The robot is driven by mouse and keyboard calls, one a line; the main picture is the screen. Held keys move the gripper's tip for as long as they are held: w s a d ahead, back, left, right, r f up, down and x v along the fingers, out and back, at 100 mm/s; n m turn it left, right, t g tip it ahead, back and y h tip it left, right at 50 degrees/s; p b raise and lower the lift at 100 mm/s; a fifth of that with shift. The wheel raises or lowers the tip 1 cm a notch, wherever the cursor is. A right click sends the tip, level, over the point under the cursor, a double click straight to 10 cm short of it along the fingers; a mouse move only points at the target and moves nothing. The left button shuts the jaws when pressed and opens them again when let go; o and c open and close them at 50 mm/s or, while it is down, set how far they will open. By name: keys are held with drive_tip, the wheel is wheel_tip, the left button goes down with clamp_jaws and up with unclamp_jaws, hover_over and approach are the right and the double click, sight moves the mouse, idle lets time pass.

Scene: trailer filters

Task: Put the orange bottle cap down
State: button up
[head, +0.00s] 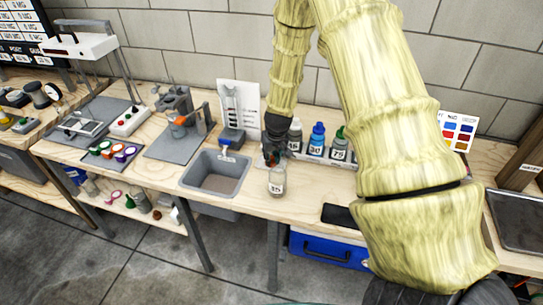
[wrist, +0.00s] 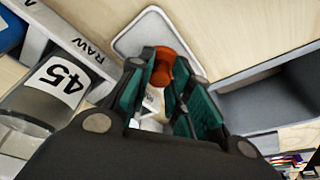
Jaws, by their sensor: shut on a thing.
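The orange bottle cap (wrist: 162,70) is held between the teal-padded fingertips of my gripper (wrist: 160,85) in the wrist view. My gripper (head: 272,150) also shows in the head view, over the bench between the grey bin and the row of bottles; the cap is hard to make out there. Past the cap, in the wrist view, is a pale grey, round-cornered tray or plate (wrist: 130,44) on the wood. I cannot tell whether the cap touches it.
A grey bin (head: 215,175) is left of my gripper; its edge shows at right in the wrist view (wrist: 265,100). Bottles, including a blue-capped one (head: 317,140), stand in a rack labelled RAW (wrist: 90,50). A black flat object (head: 338,215) lies near the bench's front edge.

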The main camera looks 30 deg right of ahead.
drive_tip(key=shift+f, duration=0.15)
drive_tip(key=o, duration=0.7)
drive_tip(key=shift+r, duration=0.65)
drive_tip(key=b+v, duration=0.2)
drive_tip(key=v, duration=0.9)
drive_tip(key=shift+r, duration=0.1)
